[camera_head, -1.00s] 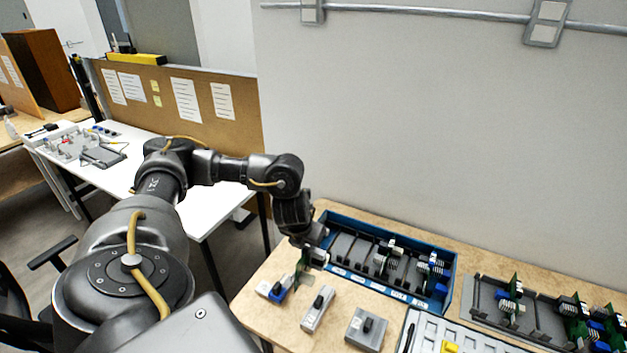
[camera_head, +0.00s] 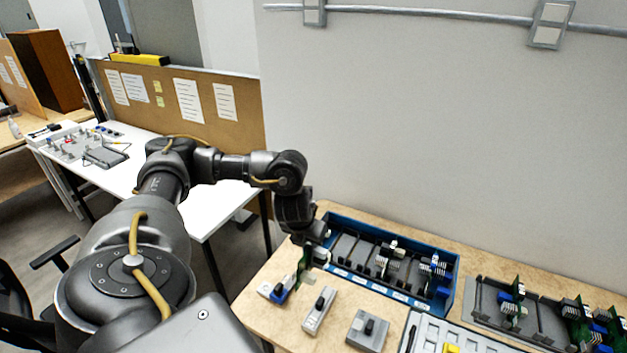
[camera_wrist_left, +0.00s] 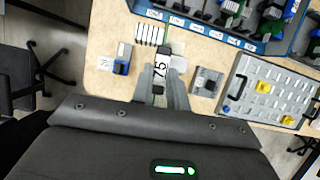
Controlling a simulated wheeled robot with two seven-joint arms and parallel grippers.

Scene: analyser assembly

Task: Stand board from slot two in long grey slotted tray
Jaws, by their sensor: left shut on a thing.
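My left gripper (camera_head: 311,256) is shut on a green board (camera_head: 303,264), held upright above the table in front of the blue crate's left end. In the left wrist view the fingers (camera_wrist_left: 162,88) close on the board, seen nearly edge-on, with a pale finned part (camera_wrist_left: 151,35) at its far end. The long grey slotted tray (camera_head: 478,297) lies at the right, with several green boards standing in it and bare slots towards its left. My right gripper is not in view.
A blue crate (camera_head: 385,291) holding several boards stands behind the gripper, left of the grey tray. A blue-and-white block (camera_head: 277,291) and two grey blocks (camera_head: 319,309) (camera_head: 367,330) sit on the near table. A pale tray (camera_head: 432,334) with a yellow piece lies front right.

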